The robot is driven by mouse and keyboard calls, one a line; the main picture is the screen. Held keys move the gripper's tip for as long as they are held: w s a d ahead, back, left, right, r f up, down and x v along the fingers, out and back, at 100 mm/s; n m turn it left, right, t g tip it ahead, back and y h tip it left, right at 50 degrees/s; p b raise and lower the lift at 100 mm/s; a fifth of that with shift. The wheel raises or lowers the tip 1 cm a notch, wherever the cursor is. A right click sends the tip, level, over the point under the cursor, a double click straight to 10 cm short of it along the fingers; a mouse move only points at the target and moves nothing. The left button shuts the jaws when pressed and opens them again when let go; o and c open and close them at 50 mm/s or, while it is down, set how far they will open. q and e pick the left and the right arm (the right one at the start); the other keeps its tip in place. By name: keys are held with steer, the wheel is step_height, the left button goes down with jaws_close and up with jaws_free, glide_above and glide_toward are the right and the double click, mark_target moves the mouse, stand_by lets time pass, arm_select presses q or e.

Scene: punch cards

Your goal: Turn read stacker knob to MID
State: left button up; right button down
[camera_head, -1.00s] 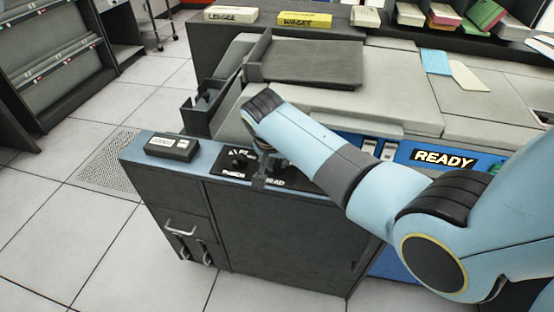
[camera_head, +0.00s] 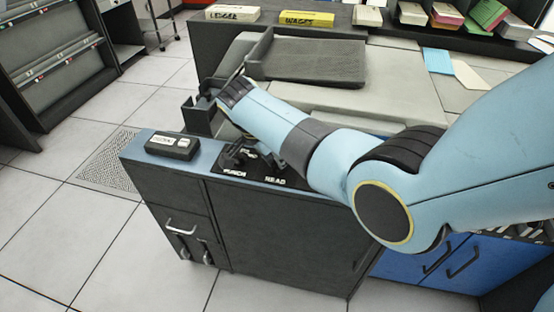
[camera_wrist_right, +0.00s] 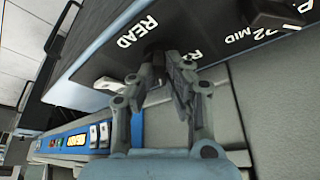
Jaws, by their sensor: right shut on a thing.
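The read stacker knob (camera_wrist_right: 153,50) is a dark knob on the black label plate, beside the white READ lettering in the right wrist view. It is mostly hidden between my fingers. My right gripper (camera_wrist_right: 167,62) is shut on it. In the head view the black plate (camera_head: 262,181) is on the cabinet top, and my right arm covers much of the read knob's area. The dark punch knob (camera_head: 234,154) is left of it. My left gripper is not in view.
A small dark box with light buttons (camera_head: 171,147) sits at the cabinet top's left end. A dark tray (camera_head: 198,115) and the grey machine top (camera_head: 390,105) lie behind the knobs. The floor left of the cabinet is open.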

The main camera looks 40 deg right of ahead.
steer(key=shift+f+m+g, duration=0.15)
steer(key=shift+m+g, duration=0.15)
steer(key=shift+m, duration=0.3)
steer(key=c, duration=1.4)
jaws_free()
steer(key=shift+o, duration=0.2)
steer(key=shift+r, duration=0.25)
steer(key=v, duration=1.1)
steer(key=shift+r, duration=0.25)
